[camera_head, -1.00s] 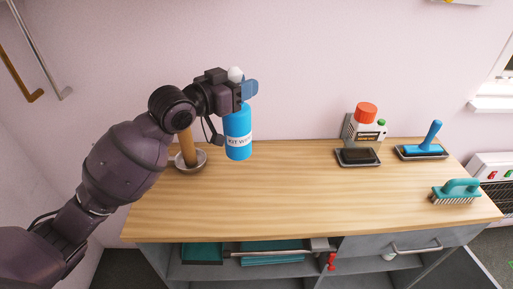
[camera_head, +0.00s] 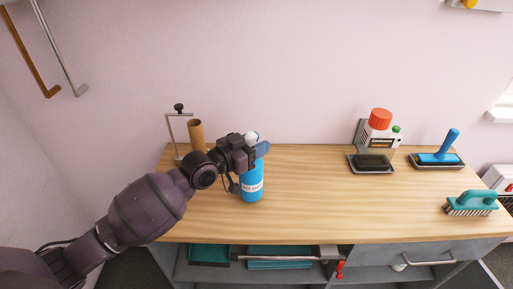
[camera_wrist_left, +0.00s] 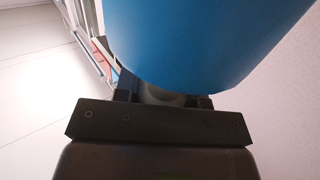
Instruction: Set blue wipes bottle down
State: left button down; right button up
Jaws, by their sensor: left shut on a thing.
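The blue wipes bottle (camera_head: 252,188) is upright with a white label and a pale cap, over the left half of the wooden table (camera_head: 320,205). In the left wrist view the blue bottle (camera_wrist_left: 205,40) fills much of the picture, just beyond the gripper (camera_wrist_left: 165,98). My right gripper is not in view.
A metal stand with a cardboard roll (camera_head: 196,135) is behind my left arm. The table's middle is clear.

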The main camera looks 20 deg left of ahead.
pick_arm(q)
jog(key=shift+f, duration=0.6)
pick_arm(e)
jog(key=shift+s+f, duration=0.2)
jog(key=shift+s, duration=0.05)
pick_arm(q)
jog(key=shift+f, duration=0.1)
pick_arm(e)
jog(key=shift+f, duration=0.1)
pick_arm(q)
jog(key=c, duration=0.7)
grip_release()
jog(key=shift+a, duration=0.1)
jog(key=b+v, duration=0.1)
jog(key=v, duration=1.1)
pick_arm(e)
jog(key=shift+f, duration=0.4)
